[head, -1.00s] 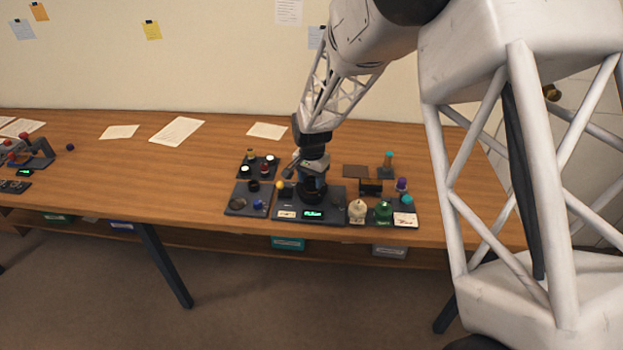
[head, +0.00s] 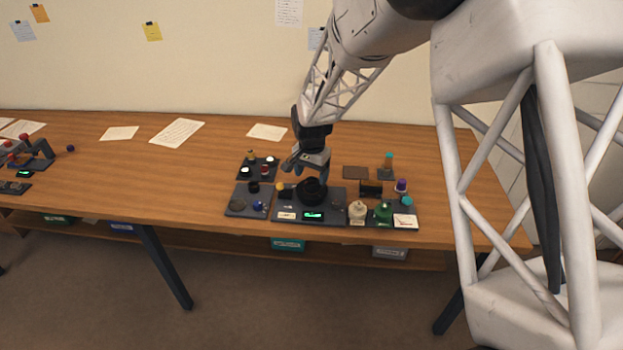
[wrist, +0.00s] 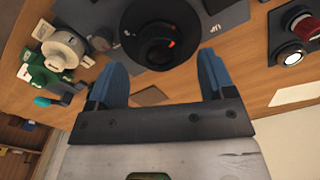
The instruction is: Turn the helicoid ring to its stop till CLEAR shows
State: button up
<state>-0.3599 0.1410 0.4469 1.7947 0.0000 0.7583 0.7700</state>
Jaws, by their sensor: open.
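The black helicoid ring (head: 311,190) stands on a dark base plate at the middle of the bench group. In the wrist view the round black ring (wrist: 164,34) shows a red mark on its inner right side. A lit green display (head: 313,216) is on the front of the base plate; its text is too small to read. My gripper (head: 313,173) is above and just behind the ring, apart from it. In the wrist view my gripper (wrist: 163,70) is open, its two blue fingers spread with nothing between them.
Left of the ring are a dark tray (head: 236,207) and a smaller plate with several small parts. A flat brown pad (head: 355,172) lies behind.

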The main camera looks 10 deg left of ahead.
aim_at(312, 182)
jog(key=shift+r, duration=2.55)
jog(key=shift+s+d+r, duration=0.1)
jog(key=shift+d+r, duration=0.1)
jog(key=shift+r, duration=0.05)
jog(key=s+d+r+n+t, duration=0.1)
jog(key=s+d+r+n, duration=0.1)
jog(key=s+d+r, duration=1.3)
jog(key=s+d+r+n, duration=0.1)
jog(key=s+d, duration=0.4)
jog(key=s, duration=0.7)
jog(key=s+d+n+t, duration=0.1)
jog(key=s+d, duration=0.5)
jog(key=s, duration=0.6)
jog(key=shift+s+r+n+t, duration=0.3)
jog(key=shift+r, duration=0.05)
